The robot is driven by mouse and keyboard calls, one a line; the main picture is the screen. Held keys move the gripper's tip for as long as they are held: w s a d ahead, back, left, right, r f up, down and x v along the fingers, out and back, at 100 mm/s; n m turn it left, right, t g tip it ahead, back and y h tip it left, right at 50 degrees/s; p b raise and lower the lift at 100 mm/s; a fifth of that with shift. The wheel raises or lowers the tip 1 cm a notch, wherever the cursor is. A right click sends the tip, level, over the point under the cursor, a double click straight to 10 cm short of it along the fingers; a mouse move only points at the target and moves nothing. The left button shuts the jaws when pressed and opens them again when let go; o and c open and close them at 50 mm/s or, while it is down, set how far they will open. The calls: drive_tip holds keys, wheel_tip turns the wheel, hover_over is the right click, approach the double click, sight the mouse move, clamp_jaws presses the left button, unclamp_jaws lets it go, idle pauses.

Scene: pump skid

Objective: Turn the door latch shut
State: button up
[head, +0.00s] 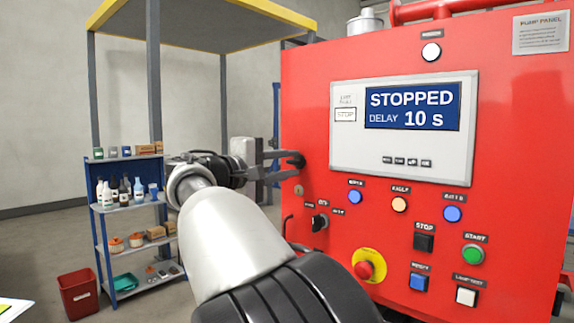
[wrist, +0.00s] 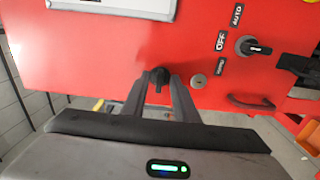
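The door latch (head: 297,160) is a small black turn-knob at the left edge of the red pump panel. In the wrist view the latch (wrist: 158,79) has its narrow handle pointing down the picture. My gripper (head: 291,164) reaches in from the left, with one finger above the latch and one below it. In the wrist view my gripper (wrist: 160,90) has its fingertips on either side of the latch. The fingers stand apart and look open; whether a fingertip touches the latch is hard to tell.
A keyhole (head: 299,190) and a black selector switch (head: 319,222) lie below the latch. A red emergency stop (head: 364,270) and several buttons are further right. A black handle (wrist: 250,102) shows in the wrist view. A blue shelf (head: 97,230) stands at left.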

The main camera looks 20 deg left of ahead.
drive_tip(key=v, duration=1.7)
drive_tip(key=shift+s, duration=0.25)
